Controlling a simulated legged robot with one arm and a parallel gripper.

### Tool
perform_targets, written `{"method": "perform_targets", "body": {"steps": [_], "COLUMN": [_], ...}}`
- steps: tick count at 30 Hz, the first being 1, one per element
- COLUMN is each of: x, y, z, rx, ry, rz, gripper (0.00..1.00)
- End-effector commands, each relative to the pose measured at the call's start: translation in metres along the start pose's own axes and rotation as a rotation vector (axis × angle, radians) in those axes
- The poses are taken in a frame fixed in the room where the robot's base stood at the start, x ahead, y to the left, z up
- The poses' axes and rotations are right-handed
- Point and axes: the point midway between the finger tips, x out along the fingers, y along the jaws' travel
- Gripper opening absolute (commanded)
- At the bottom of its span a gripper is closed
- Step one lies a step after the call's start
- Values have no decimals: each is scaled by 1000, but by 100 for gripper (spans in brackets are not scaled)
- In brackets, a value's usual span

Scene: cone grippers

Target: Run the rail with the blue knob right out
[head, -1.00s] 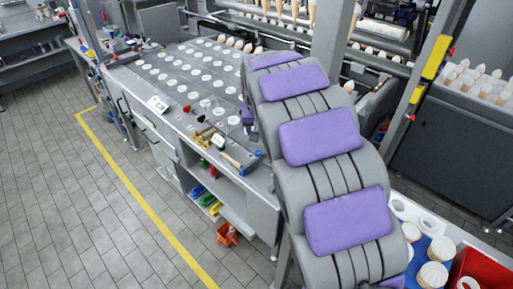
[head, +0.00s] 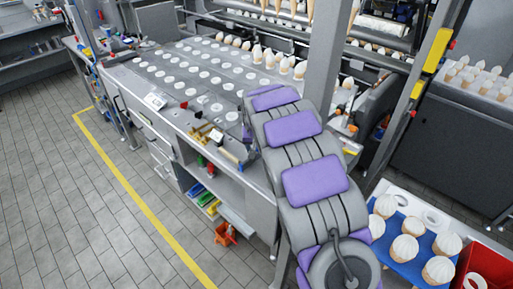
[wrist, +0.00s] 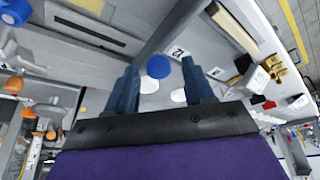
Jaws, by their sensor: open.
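The round blue knob (wrist: 158,67) shows in the wrist view, just beyond and between the fingertips of my gripper (wrist: 160,72). The two blue fingers are apart, with visible space around the knob and no clear contact. A grey surface with a label marked 12 (wrist: 178,53) lies by the knob. I cannot tell how far the knob's rail stands out. In the head view my arm hides most of the gripper and the knob, at the right front of the grey bench (head: 150,85).
White discs (head: 180,85) and cones (head: 257,53) fill the bench top. A blue tray (head: 408,255) of cones stands at lower right. Floor at left is clear.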

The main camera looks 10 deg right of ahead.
Motion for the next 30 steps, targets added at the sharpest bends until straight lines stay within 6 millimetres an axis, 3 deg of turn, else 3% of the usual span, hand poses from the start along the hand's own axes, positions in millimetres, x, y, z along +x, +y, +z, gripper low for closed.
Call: {"method": "perform_targets", "body": {"steps": [9, 25, 30], "x": [4, 4, 4], "y": [0, 0, 0], "z": [0, 0, 0], "rx": [0, 0, 0], "ry": [0, -1, -1], "rz": [0, 0, 0], "gripper": [52, 1, 0]}}
